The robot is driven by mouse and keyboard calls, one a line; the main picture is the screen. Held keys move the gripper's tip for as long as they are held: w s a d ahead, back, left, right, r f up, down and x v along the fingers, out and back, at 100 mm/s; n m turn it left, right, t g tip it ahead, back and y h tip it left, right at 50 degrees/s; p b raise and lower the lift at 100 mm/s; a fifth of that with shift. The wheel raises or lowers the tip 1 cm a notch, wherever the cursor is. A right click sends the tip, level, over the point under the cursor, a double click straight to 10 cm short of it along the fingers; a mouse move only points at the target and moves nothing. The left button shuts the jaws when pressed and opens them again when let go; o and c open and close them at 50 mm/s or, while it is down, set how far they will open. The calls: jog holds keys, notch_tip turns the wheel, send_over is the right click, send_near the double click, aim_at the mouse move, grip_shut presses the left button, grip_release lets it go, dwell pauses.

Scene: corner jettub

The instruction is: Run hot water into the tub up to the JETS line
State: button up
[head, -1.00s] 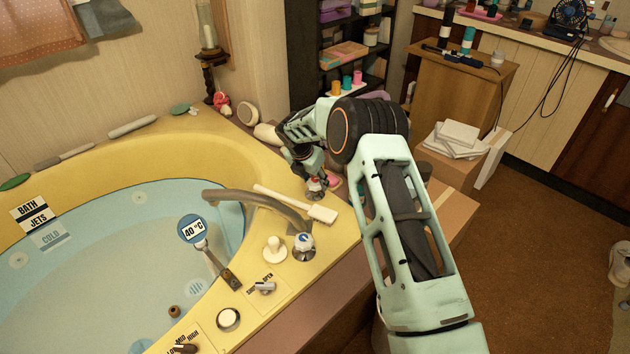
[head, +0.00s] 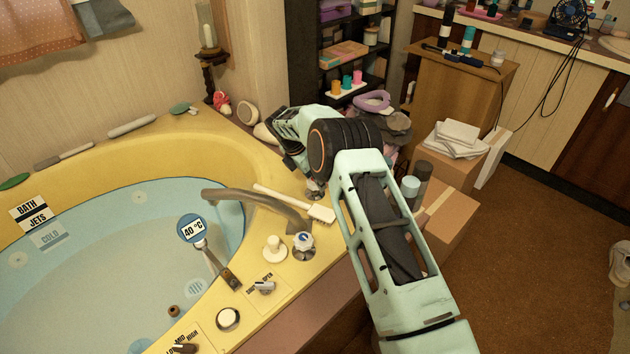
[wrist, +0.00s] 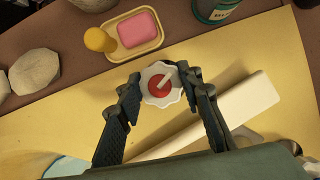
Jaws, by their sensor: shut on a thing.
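The hot tap (wrist: 151,92), a white scalloped knob with a red cap and a pale pointer, sits between my fingers in the wrist view. My gripper (wrist: 162,76) is shut on it from both sides. In the head view my arm hides most of this tap. The curved spout (head: 255,200) reaches over the tub; I make out no stream at its end. The tub (head: 225,140) holds pale blue water (head: 110,270). The JETS label (head: 38,222) stands above the bluish COLD label (head: 50,237), which looks under water. The thermometer (head: 192,230) reads 40 °C.
A soap dish (wrist: 120,50) with pink soap is near my fingers.

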jog(key=shift+f+m+g+b, duration=0.15)
jog(key=shift+m+g+b, duration=0.3)
jog(key=shift+m, duration=0.65)
jog(key=shift+m+b, duration=0.6)
jog(key=shift+m+g+h+b, duration=0.35)
jog(key=shift+m+b, duration=0.25)
jog(key=shift+b, duration=0.1)
jog(key=o, duration=1.2)
jog(key=shift+c, duration=0.2)
jog(key=shift+r, duration=0.2)
jog(key=shift+r+n+p, duration=0.15)
jog(key=shift+n+p, duration=0.15)
jog(key=shift+p, duration=0.2)
